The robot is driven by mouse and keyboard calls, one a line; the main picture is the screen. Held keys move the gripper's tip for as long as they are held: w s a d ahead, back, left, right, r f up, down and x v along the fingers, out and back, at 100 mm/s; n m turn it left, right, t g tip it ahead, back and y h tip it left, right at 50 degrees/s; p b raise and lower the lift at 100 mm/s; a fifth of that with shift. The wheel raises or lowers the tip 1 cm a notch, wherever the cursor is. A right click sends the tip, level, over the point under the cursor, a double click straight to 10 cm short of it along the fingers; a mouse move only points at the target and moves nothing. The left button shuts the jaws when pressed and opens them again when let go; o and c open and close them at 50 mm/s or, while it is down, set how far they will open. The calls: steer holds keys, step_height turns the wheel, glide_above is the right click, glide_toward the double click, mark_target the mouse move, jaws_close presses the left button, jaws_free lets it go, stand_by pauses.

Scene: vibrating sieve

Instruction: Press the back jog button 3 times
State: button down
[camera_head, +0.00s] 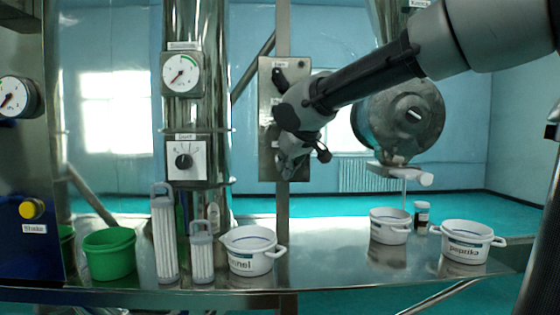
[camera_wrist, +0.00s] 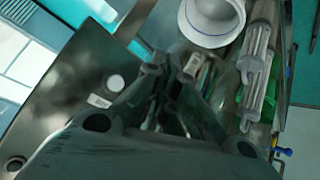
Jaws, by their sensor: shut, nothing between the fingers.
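A steel control panel (camera_head: 268,160) stands upright in the middle of the head view. It carries small labels and a black knob (camera_head: 281,77). My gripper (camera_head: 287,172) is in front of its lower half and hides much of it. In the wrist view the panel (camera_wrist: 60,125) fills the left, with a round white button (camera_wrist: 115,82) beside a small white label. The label is too small to read, so I cannot tell whether this is the back jog button. My gripper (camera_wrist: 172,75) is shut and empty, to the right of that button. Contact with the panel cannot be seen.
Below, a steel table (camera_head: 330,262) holds a green tub (camera_head: 109,256), grey-white sieve-like cylinders (camera_head: 164,240), a white pot (camera_head: 248,262), and further pots (camera_head: 388,231) (camera_head: 466,253) at right. A dial knob (camera_head: 184,161) is on the column. A yellow button (camera_head: 31,209) is at far left.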

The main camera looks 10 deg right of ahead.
steer(key=w+d, duration=0.1)
steer(key=w, duration=0.7)
steer(key=shift+w+d, duration=0.3)
steer(key=shift+w, duration=0.05)
stand_by(1.3)
steer(key=shift+w, duration=0.4)
steer(key=shift+w+d, duration=0.1)
steer(key=shift+w, duration=0.4)
stand_by(0.6)
steer(key=shift+s, duration=0.9)
